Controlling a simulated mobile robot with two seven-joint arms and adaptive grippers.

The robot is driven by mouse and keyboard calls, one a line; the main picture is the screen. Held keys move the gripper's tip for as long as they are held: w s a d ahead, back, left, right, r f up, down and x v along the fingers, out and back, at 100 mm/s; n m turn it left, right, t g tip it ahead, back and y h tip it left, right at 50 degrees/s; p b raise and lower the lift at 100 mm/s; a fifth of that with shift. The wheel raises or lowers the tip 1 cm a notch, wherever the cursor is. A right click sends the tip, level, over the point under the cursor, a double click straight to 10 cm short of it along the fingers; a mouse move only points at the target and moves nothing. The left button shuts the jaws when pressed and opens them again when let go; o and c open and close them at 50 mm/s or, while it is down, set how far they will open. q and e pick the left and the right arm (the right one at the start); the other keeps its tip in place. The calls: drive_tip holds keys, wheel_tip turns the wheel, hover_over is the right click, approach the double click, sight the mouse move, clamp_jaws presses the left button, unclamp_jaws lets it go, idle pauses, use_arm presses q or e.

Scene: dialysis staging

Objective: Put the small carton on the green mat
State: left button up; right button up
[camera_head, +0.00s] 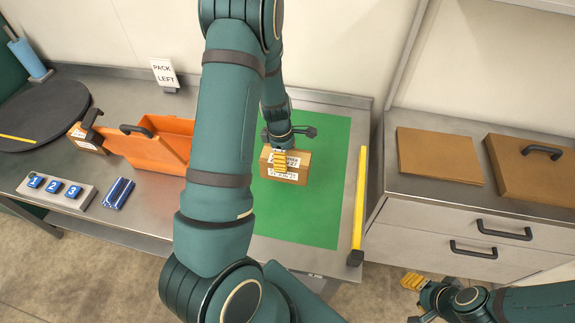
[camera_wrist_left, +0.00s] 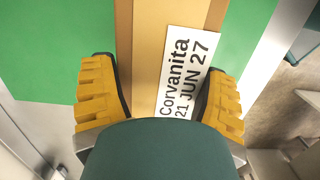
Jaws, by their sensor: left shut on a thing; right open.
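The small carton (camera_head: 296,172) is a brown box with white labels, at the green mat (camera_head: 318,216) in the head view. I cannot tell whether it touches the mat. My left gripper (camera_head: 281,160) is shut on the carton from above. In the left wrist view its yellow fingers (camera_wrist_left: 162,95) are on both sides of the carton (camera_wrist_left: 150,50), whose label reads "Corvanita 21 JUN 27". The mat (camera_wrist_left: 40,50) shows on both sides of it. My left arm hides the mat's left part. My right gripper (camera_head: 415,290) is open and empty, low at the right, away from the table.
An orange bin (camera_head: 150,152) stands left of my left arm, with another carton (camera_head: 87,138) beside it. A numbered button strip (camera_head: 56,190) and blue packs (camera_head: 118,192) lie in front. A yellow bar (camera_head: 358,200) runs along the table's right edge. Drawers (camera_head: 460,235) stand further right.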

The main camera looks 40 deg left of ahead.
sight(298, 178)
use_arm(q)
wheel_tip(298, 178, down, 7)
drive_tip(key=shift+r, duration=0.1)
drive_tip(key=o, duration=1.2)
drive_tip(key=shift+c, duration=0.2)
drive_tip(key=shift+r, duration=0.1)
drive_tip(key=r, duration=0.8)
drive_tip(key=a+r, duration=0.1)
drive_tip(key=r, duration=0.2)
drive_tip(key=shift+s+a+r+p, duration=0.1)
drive_tip(key=shift+s+r+p, duration=0.3)
drive_tip(key=d+f+m, duration=0.1)
drive_tip(key=d, duration=0.1)
drive_tip(key=d+f+m, duration=0.3)
drive_tip(key=d+m, duration=0.1)
drive_tip(key=shift+s+d+f, duration=0.25)
drive_tip(key=shift+s+d, duration=0.05)
drive_tip(key=shift+d, duration=0.05)
drive_tip(key=s+d+f+m+h, duration=0.1)
drive_tip(key=s+d+f+m, duration=0.1)
drive_tip(key=d+m, duration=0.6)
drive_tip(key=s+d+f+m+t+h, duration=0.1)
drive_tip(key=s+d+m, duration=0.3)
drive_tip(key=d+m, duration=0.4)
drive_tip(key=d+f, duration=0.1)
drive_tip(key=d, duration=0.5)
drive_tip(key=shift+s+d+f+h, duration=0.25)
drive_tip(key=shift+s+d+h, duration=0.05)
drive_tip(key=shift+h, duration=0.1)
